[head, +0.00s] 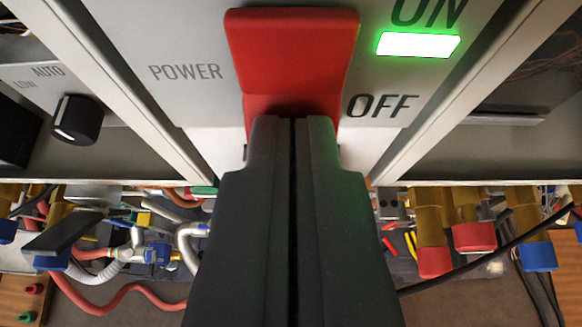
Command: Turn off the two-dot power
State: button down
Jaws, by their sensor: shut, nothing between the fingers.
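A red power switch (291,55) sits on a light grey panel in the upper middle of the head view. The panel carries the words POWER, ON and OFF. A green indicator light (418,44) glows beside the ON label. My gripper (291,122) is shut and empty, with its dark fingers pointing at the lower part of the switch. The fingertips overlap the switch's lower end in the picture; I cannot tell whether they touch it. They hide the bottom of the switch.
A black knob (77,119) with LOW and AUTO labels is on the panel at left. Below are brass fittings with red caps (474,237) and blue caps (538,256), hoses and a black cable (480,252). Raised panel edges flank the switch panel.

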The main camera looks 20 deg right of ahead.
jog(key=shift+f+b, duration=0.3)
jog(key=shift+b, duration=0.4)
jog(key=shift+d+f+t+b, duration=0.1)
jog(key=shift+f+t+b, duration=0.3)
jog(key=shift+b, duration=0.85)
jog(key=shift+w+r+p, duration=0.1)
jog(key=shift+r+p, duration=0.35)
jog(key=shift+p, duration=0.05)
jog(key=shift+r, duration=0.15)
jog(key=shift+r, duration=0.85)
jog(key=b+v, duration=0.2)
jog(key=v, duration=1.2)
jog(key=shift+w+r, duration=0.25)
